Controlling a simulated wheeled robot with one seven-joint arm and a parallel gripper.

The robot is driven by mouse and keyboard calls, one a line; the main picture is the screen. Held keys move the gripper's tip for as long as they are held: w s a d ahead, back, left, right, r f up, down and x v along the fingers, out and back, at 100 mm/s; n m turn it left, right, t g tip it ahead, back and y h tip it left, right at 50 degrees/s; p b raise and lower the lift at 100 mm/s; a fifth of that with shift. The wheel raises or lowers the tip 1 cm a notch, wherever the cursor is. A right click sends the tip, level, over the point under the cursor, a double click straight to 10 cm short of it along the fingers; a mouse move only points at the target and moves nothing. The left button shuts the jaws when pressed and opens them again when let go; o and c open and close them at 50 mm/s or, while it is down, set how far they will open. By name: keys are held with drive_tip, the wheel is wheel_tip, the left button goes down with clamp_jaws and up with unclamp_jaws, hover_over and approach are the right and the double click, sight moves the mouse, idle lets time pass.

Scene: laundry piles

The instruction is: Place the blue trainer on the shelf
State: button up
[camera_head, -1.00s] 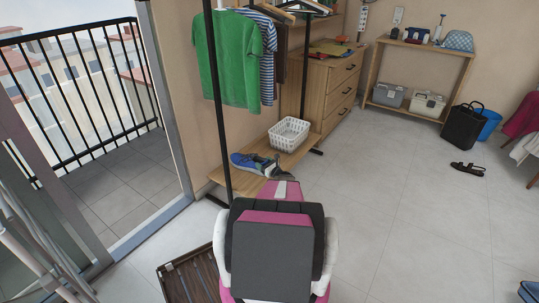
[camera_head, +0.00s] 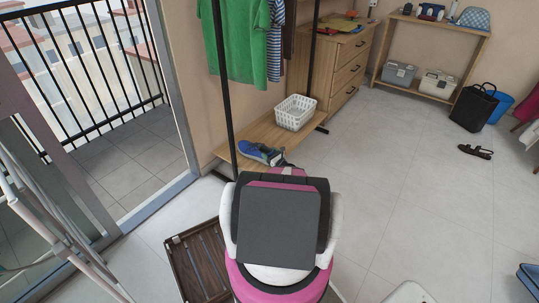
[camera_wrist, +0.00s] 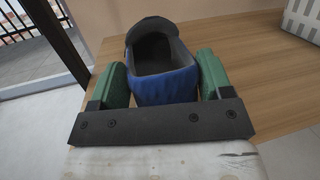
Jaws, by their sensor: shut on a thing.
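The blue trainer (camera_head: 262,151) is at the low wooden shelf (camera_head: 236,158) of the clothes rack, near its front left post. In the wrist view the trainer (camera_wrist: 166,88) sits between the green fingers of my gripper (camera_wrist: 164,82), heel toward the camera and opening up. The fingers touch both sides of the heel, so my gripper is shut on it. The wooden shelf board (camera_wrist: 262,82) shows beneath and to the right. Whether the sole rests on the board cannot be told.
A white basket (camera_head: 295,112) stands on the shelf right of the trainer. A black rack post (camera_head: 222,85) rises close on the left, and a green shirt (camera_head: 238,45) hangs above. A brown slatted thing (camera_head: 196,262) lies on the floor at left. Floor to the right is mostly clear.

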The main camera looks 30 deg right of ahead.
drive_tip(key=shift+f, duration=0.15)
drive_tip(key=o, duration=1.7)
drive_tip(key=shift+s, duration=0.1)
